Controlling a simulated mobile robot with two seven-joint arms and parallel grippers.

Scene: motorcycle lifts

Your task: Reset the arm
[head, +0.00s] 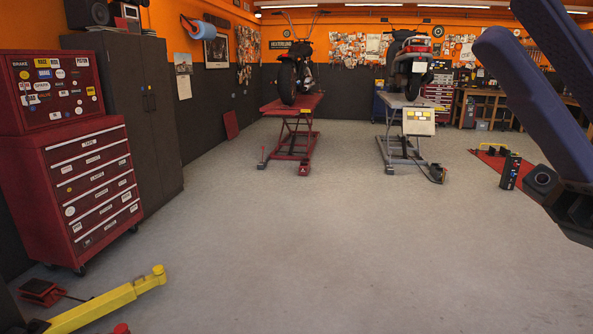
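The links of one of my arms, blue-violet with a dark joint, come into the right side of the head view, raised and close to the camera. The links run off the top and right edges. No gripper fingers show on this arm, so my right gripper is not seen. My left arm and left gripper are also out of view.
A red motorcycle lift (290,143) and a grey lift (398,149) carry motorcycles at the back. A red tool chest (90,185) and dark cabinet (150,100) line the left. A yellow beam (105,303) lies front left. A black box (510,171) stands right. The middle floor is clear.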

